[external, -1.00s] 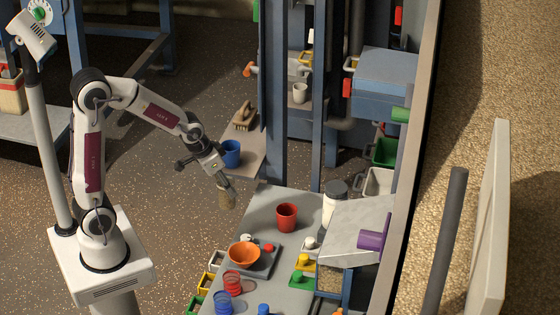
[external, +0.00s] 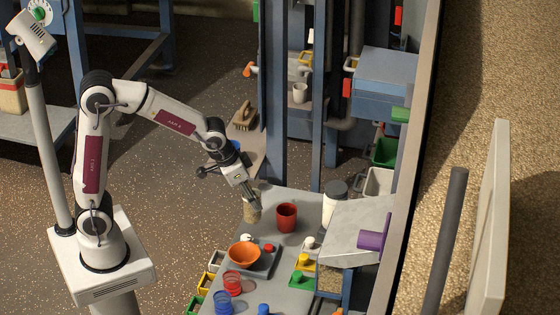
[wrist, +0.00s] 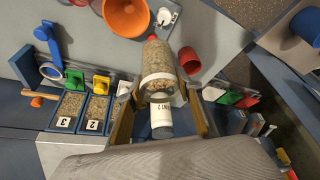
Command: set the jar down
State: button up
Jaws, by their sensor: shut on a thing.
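The jar (external: 252,212) is clear, filled with tan grain, and hangs below my gripper (external: 250,194) in the external view. The jar is over the far left part of the grey table (external: 311,205), just left of a red cup (external: 286,217). I cannot tell whether its bottom touches the table.
An orange bowl (external: 244,254) stands on a grey tray nearer the front. A white jar with a dark lid (external: 334,203) stands right of the red cup. Red and blue ringed items (external: 232,282) lie near the front left edge. Blue posts (external: 276,100) rise behind the table.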

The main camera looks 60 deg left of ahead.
jog(key=s+d+m+h, duration=0.1)
jog(key=s+d+m, duration=0.15)
jog(key=d, duration=1.45)
jog(key=f, duration=0.5)
jog(key=shift+w+a, duration=0.2)
jog(key=shift+w, duration=0.05)
jog(key=shift+f, duration=0.1)
notch_tip(320, 180, down, 6)
jog(key=shift+f, duration=0.15)
jog(key=shift+f, duration=1.8)
jog(key=shift+f, duration=0.15)
